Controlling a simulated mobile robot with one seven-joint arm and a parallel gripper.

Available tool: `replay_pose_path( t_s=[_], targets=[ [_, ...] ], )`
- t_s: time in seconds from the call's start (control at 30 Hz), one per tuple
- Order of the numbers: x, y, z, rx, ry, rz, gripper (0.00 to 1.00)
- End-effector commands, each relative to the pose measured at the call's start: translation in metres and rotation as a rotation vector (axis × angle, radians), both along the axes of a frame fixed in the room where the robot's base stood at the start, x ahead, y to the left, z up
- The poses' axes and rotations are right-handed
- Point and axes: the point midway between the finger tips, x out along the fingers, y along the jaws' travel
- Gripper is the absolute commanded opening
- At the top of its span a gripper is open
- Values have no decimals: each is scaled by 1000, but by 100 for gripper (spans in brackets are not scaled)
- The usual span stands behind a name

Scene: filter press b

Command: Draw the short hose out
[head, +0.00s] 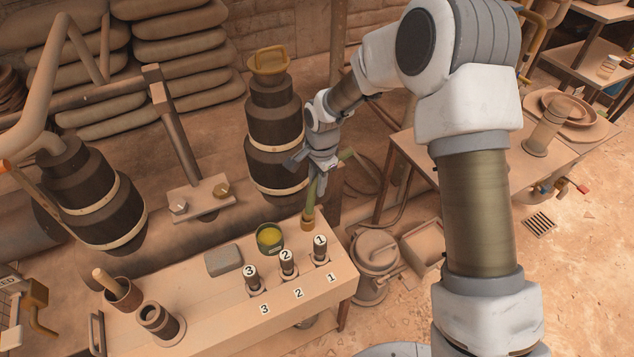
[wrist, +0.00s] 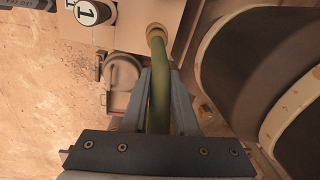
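The short hose (head: 311,192) is green and stands at the far right corner of the bench. Its lower end meets a tan collar (head: 307,221) there; how deep it sits is hidden. My gripper (head: 318,178) is around the hose above the collar, and the hose's upper part leans out to the right behind it. In the wrist view the hose (wrist: 160,80) runs between the two fingers of my gripper (wrist: 160,85), which lie close along both sides and appear shut on it. The collar (wrist: 155,32) shows ahead of the fingertips.
Numbered dark handles, with 1 (head: 320,247) nearest, stand in the bench (head: 215,315) close to the collar. A green-yellow tin (head: 269,238) and a grey block (head: 223,260) are left of it. A dark banded cylinder (head: 275,140) stands behind. A lidded pot (head: 375,250) is right of the bench.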

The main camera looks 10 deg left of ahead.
Motion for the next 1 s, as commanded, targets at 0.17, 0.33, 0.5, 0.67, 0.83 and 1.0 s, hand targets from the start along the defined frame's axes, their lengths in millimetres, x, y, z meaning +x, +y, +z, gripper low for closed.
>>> replay_pose_path(
  t_s=[0.17,0.33,0.5,0.67,0.83,1.0],
  targets=[
    [0,0,0,1,-1,0,0],
    [0,0,1,1,-1,0,0],
    [0,1,5,1,-1,0,0],
    [0,1,11,2,-1,-1,0],
    [0,1,18,1,-1,0,0],
    [0,1,25,1,-2,0,0]
  ],
)
